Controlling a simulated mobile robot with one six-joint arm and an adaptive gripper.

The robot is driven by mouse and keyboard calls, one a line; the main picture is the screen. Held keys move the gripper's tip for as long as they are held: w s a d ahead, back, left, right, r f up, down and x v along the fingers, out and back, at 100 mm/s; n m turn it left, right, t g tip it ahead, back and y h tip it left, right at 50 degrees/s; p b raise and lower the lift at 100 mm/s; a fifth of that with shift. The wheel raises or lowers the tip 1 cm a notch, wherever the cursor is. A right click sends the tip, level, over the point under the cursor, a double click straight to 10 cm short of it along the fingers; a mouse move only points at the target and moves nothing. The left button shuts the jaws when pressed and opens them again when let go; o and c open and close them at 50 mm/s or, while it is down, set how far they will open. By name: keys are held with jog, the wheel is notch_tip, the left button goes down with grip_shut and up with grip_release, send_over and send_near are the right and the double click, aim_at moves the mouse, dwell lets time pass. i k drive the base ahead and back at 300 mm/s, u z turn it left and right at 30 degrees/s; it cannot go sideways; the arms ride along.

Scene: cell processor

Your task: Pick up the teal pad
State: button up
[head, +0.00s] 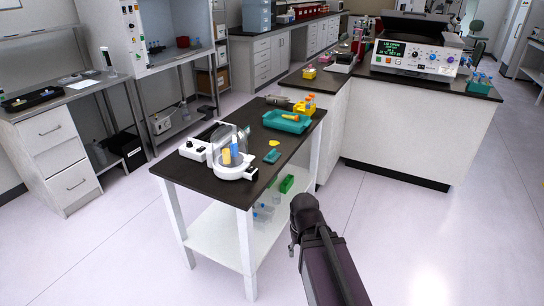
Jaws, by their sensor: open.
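A small flat teal pad (272,156) lies on the dark top of the small table (190,173), right of the white device with a clear dome. A small yellow-orange piece (274,143) lies just behind it. A larger teal tray (287,122) stands farther back on the same table, with a yellow-orange item in it. My arm (328,265) rises from the bottom edge, in front of and right of the table, apart from the pad. I cannot make out my gripper's fingers in this view.
The domed device (229,158) stands close left of the pad. A yellow rack (304,107) and a grey tool (278,100) are at the table's back. A counter with an instrument (415,52) stands behind right. The floor right of the table is clear.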

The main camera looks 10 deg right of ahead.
aim_at(273, 155)
jog(key=z, duration=0.05)
jog(key=i, duration=1)
jog(key=u, duration=0.05)
